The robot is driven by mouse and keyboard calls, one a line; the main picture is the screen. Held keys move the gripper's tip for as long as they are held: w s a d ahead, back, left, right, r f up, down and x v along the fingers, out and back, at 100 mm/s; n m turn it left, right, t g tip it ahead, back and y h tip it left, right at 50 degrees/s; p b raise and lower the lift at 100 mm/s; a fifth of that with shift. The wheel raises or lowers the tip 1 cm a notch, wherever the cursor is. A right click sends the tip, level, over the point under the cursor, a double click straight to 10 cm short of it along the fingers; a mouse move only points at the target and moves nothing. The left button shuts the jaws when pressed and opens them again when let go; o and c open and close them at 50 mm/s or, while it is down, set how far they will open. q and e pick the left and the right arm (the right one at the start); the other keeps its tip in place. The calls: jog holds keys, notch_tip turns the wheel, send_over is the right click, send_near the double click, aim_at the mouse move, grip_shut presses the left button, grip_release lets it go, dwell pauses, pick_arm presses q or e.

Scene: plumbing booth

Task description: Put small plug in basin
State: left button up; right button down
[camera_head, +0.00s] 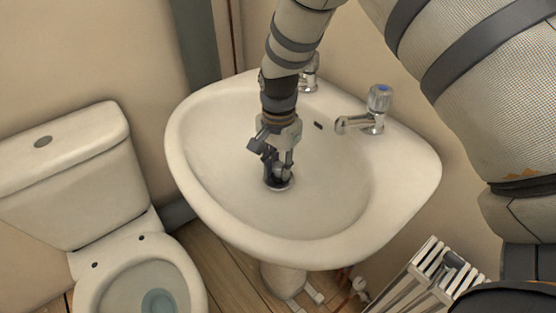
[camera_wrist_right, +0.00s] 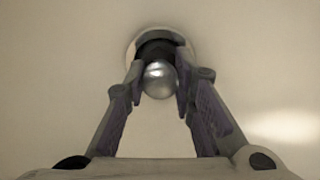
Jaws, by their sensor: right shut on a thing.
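The white basin (camera_head: 335,190) fills the middle of the head view. My right gripper (camera_head: 277,178) reaches down into it, its fingertips at the drain hole in the bottom. In the right wrist view my right gripper (camera_wrist_right: 161,80) is shut on the small plug (camera_wrist_right: 159,80), which shows as a shiny round metal knob between the fingers. Behind the knob is the dark drain opening with a pale ring (camera_wrist_right: 133,50) around it. I cannot tell whether the plug is seated in the drain. In the head view the fingers mostly hide the plug. My left gripper is not in view.
A chrome tap (camera_head: 375,110) with a blue-marked top stands on the basin's right rear rim. A second tap (camera_head: 309,75) is partly behind my arm. A toilet (camera_head: 80,180) stands at the left. A white slatted rack (camera_head: 430,275) is at the lower right.

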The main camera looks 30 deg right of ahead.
jog(key=c, duration=1.3)
grip_release()
notch_tip(320, 180, up, 12)
